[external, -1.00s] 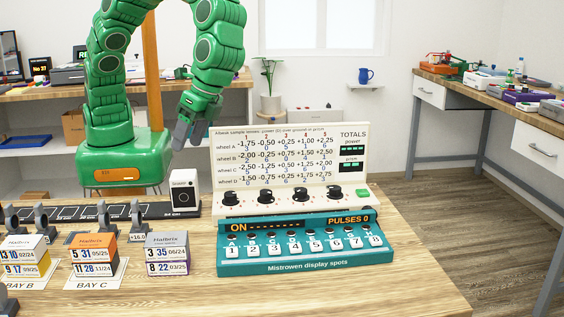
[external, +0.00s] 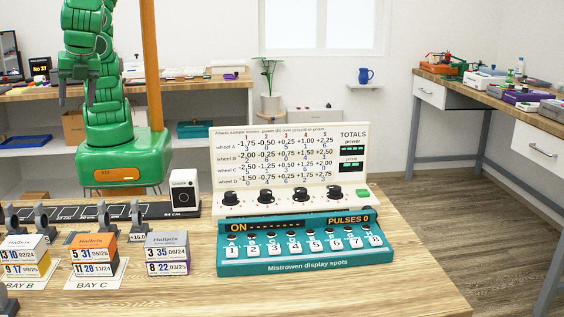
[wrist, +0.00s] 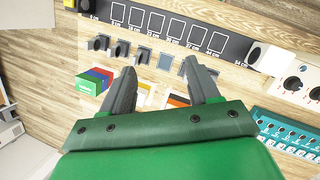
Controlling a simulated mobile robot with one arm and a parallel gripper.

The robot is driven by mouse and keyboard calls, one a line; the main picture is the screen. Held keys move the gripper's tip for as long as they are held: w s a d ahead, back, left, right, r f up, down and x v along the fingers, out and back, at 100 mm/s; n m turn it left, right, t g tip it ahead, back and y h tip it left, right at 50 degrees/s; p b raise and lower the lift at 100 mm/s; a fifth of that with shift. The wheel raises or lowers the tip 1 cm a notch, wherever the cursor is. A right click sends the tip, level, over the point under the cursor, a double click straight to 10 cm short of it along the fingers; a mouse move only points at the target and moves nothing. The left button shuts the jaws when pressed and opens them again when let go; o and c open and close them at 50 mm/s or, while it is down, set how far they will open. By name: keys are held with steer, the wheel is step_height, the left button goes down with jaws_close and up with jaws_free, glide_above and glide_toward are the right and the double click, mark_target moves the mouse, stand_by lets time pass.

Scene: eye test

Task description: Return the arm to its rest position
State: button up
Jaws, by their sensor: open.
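My green arm stands at the back left of the table in the external view, folded up above its green base (external: 122,158). My gripper (external: 76,100) hangs high over the left part of the table, its grey fingers pointing down. In the wrist view my gripper (wrist: 163,82) shows two dark fingers spread apart with nothing between them. The table top (external: 400,270) lies below, and the fingers touch nothing that I can see.
A white panel (external: 350,170) with knobs and a teal display unit (external: 300,266) stand right of the base. Stacked boxes (external: 167,253), grey clips (external: 138,217) and a dark strip (external: 70,212) with a white device (external: 184,192) occupy the left. The table's front right is clear.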

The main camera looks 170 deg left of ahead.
steer(key=s+d+m+y, duration=0.1)
steer(key=s+d, duration=0.3)
steer(key=s, duration=0.3)
steer(key=s+d+m, duration=0.1)
steer(key=s+d, duration=0.3)
steer(key=s, duration=0.2)
steer(key=s+a+f+m+y, duration=0.1)
steer(key=s+a+m+y, duration=0.1)
steer(key=s, duration=0.5)
steer(key=shift+s+a+f+m, duration=0.25)
steer(key=shift+a+f+m, duration=0.1)
steer(key=shift+m, duration=0.05)
